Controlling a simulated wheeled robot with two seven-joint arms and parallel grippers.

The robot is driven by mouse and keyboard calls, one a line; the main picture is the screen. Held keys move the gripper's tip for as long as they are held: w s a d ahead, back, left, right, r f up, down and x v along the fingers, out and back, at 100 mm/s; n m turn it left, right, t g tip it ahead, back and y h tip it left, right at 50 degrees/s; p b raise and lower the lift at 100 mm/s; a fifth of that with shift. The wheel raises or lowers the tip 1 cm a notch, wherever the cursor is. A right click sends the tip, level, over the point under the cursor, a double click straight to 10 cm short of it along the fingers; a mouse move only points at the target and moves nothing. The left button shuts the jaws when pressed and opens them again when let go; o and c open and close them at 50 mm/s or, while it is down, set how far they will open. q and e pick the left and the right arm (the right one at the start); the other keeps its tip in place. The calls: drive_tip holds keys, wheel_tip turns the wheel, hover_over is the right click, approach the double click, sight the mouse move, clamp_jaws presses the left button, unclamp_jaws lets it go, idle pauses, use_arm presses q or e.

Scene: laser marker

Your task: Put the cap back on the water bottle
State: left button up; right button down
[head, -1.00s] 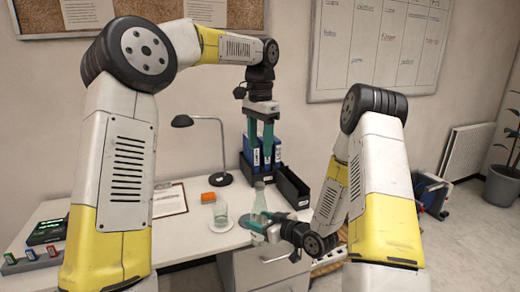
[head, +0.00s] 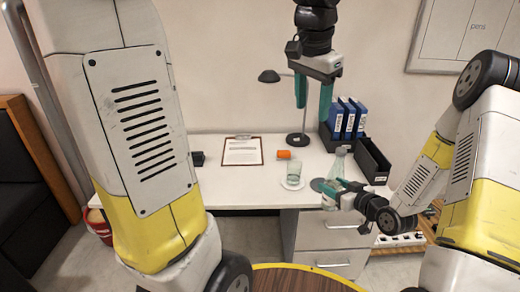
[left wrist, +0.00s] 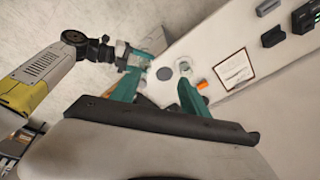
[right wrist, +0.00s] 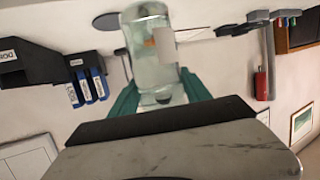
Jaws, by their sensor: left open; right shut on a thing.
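I cannot tell whether the bottle touches the desk. My left gripper (head: 313,98) is open, its fingers pointing down, well above the desk and up-left of the bottle. Its two fingers also frame the left wrist view (left wrist: 160,85), with nothing clearly held between them. I cannot make out the cap in any view.
A glass (head: 293,172) on a pale coaster and an orange block (head: 284,154) lie left of the bottle. A dark round coaster (head: 320,186) is beside it. A lamp (head: 299,138), blue binders (head: 345,118) and a black tray (head: 372,160) stand behind. The clipboard (head: 242,151) lies further left.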

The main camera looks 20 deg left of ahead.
use_arm(q)
drive_tip(key=s+a+f+n+t+h, duration=0.1)
drive_tip(key=s+a+f+n, duration=0.1)
drive_tip(key=s, duration=0.5)
drive_tip(key=s+a+f+n+t, duration=0.2)
drive_tip(key=s+a+f+n, duration=0.1)
drive_tip(key=s+a, duration=0.3)
drive_tip(key=shift+s+f+n+t+h, duration=0.2)
drive_tip(key=shift+s+n+t+h, duration=0.15)
drive_tip(key=shift+s+n, duration=0.5)
drive_tip(key=shift+a, duration=0.25)
use_arm(e)
drive_tip(key=shift+w+d, duration=0.1)
